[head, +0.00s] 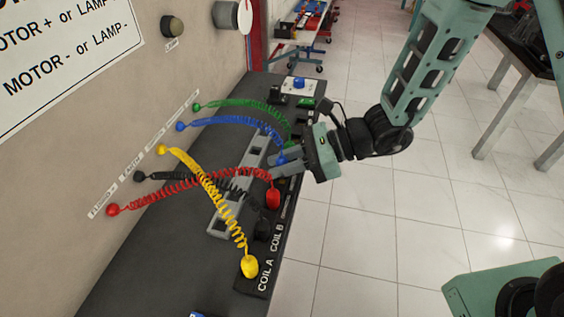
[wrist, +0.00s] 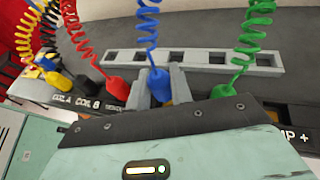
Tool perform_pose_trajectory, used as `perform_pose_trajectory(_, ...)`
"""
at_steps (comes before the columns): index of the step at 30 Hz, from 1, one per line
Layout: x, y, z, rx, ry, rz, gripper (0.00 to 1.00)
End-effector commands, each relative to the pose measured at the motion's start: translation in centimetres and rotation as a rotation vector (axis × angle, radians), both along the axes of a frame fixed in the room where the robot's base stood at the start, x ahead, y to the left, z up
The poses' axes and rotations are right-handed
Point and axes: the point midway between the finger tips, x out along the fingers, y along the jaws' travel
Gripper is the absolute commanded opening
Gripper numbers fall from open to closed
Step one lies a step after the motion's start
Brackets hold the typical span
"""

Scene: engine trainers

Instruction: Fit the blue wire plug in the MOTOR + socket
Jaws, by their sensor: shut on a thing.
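My gripper (head: 283,163) is shut on the blue plug (wrist: 157,84), with one grey finger on each side of it in the wrist view. The plug also shows at the fingertips in the head view (head: 281,158). Its coiled blue wire (head: 235,121) runs back to the wall. The gripper is over the black socket strip (head: 266,272) along the bench's edge. A label ending in "MP +" (wrist: 301,136) shows at the right of the wrist view. The MOTOR + socket is hidden by my gripper, and I cannot tell whether the plug's tip is in it.
The red plug (wrist: 114,88) and green plug (wrist: 222,90) are on either side of my gripper. The yellow plug (head: 249,266) and black plug (head: 262,230) sit further along the strip. A grey rack with square holes (wrist: 262,61) lies behind. Coiled wires cross above the bench.

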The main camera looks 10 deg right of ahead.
Motion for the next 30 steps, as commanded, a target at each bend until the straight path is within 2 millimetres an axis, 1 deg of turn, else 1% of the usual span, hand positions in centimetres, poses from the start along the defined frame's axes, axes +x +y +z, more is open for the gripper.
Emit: perform_pose_trajectory(30, 0.0, 0.0, -1.4, 0.0, 0.0, -0.001, 0.0)
